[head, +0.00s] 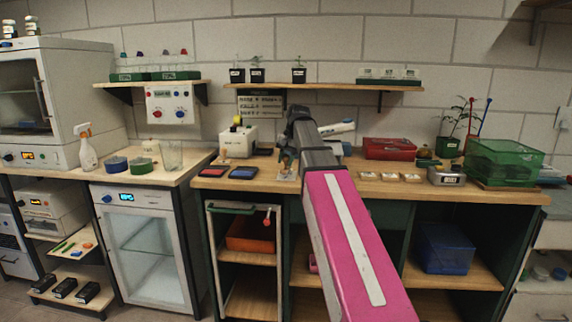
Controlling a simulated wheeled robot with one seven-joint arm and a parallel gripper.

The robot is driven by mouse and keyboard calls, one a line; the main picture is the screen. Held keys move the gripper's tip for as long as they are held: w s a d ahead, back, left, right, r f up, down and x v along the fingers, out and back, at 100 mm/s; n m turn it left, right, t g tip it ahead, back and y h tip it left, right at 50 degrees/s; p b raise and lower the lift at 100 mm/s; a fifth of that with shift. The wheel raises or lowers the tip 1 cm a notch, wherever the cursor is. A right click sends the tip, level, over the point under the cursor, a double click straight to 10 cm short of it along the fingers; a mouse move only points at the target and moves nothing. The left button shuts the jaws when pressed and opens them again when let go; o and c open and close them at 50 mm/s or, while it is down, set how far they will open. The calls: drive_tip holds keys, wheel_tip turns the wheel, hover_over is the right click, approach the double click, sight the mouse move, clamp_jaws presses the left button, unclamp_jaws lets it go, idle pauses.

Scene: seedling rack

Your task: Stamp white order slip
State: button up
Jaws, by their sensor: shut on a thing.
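My gripper (287,158) is above the middle of the wooden bench, pointing down, partly hidden by my own wrist. It is shut on a small dark thing that looks like a stamp; its shape is mostly hidden. Pale paper (287,175) shows on the bench just below the gripper; I cannot tell whether it is the white order slip or whether the held thing touches it. A red-and-dark ink pad (215,170) and a blue ink pad (243,173) lie to the left of the gripper.
A white label machine (237,142) stands behind the pads. To the right are a red box (389,148), several small pale cards (389,176), a grey metal tin (446,177) and a green crate (504,160). A shelf (330,87) with potted seedlings hangs above.

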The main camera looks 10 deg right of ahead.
drive_tip(key=shift+r, duration=2.45)
